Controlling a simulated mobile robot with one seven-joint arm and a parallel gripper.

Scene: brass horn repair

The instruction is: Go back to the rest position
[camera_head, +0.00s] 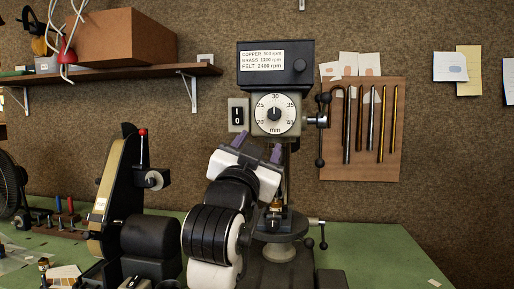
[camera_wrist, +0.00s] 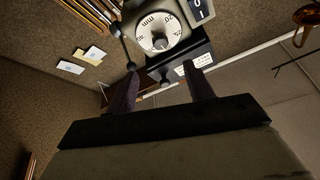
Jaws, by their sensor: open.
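My gripper (camera_head: 257,144) is raised in front of the drill press (camera_head: 275,62), below its round dial (camera_head: 275,114). Its two purple-grey fingers point up and stand apart, with nothing between them. In the wrist view my gripper (camera_wrist: 162,92) also shows spread, empty fingers, with the dial (camera_wrist: 158,32) beyond them. My arm hides part of the press column and base. Whether the fingers touch the press cannot be told.
A belt grinder (camera_head: 112,195) stands left of my arm on the green bench (camera_head: 385,250). A wooden shelf (camera_head: 110,78) with a box (camera_head: 120,36) is at upper left. A rod board (camera_head: 391,150) hangs at right. The bench's right side is mostly clear.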

